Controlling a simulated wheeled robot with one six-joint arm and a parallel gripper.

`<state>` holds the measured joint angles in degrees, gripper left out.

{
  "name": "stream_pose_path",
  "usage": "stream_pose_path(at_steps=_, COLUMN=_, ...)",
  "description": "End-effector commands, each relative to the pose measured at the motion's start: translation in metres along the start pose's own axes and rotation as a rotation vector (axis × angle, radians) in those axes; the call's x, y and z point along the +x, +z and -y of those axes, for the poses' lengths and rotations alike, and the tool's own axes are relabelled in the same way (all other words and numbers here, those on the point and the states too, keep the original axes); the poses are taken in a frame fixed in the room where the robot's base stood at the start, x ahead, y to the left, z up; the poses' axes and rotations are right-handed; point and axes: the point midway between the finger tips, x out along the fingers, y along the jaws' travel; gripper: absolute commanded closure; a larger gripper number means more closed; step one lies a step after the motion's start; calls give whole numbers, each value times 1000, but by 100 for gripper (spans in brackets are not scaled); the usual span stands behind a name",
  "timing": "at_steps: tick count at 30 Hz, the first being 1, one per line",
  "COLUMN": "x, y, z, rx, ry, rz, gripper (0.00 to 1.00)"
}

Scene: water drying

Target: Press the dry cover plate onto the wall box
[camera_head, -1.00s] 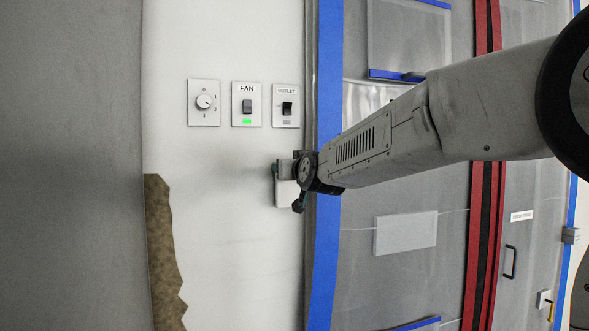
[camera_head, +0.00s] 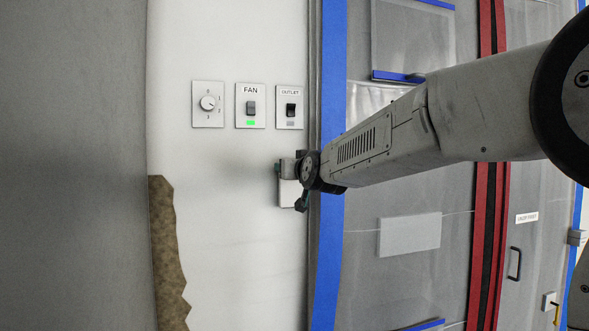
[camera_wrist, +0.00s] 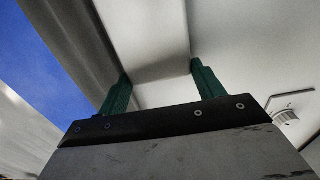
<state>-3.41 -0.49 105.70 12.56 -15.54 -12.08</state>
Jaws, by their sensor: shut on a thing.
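A pale, flat cover plate (camera_wrist: 145,30) is between the two green fingers of my gripper (camera_wrist: 160,68) in the wrist view. The fingers touch its sides, and its near edge faces the wrist camera. In the head view my gripper (camera_head: 280,168) is at the white wall, below the switches. A white rectangular piece (camera_head: 289,193) shows there, partly covered by my gripper. I cannot tell the wall box apart from the plate, nor whether the plate touches the wall.
A dial (camera_head: 207,103), a FAN switch (camera_head: 250,106) with a green light and an OUTLET switch (camera_head: 290,108) are on the wall above. A brown patch (camera_head: 167,255) is lower left. Blue tape (camera_head: 329,250) and plastic sheeting are close on the right.

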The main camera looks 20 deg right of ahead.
Motion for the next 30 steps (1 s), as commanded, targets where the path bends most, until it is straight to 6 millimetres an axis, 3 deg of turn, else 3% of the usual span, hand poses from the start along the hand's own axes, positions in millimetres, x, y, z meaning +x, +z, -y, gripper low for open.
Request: stream_pose_path(at_steps=30, x=13, y=0, z=0, rx=0, ry=0, rz=0, gripper=56)
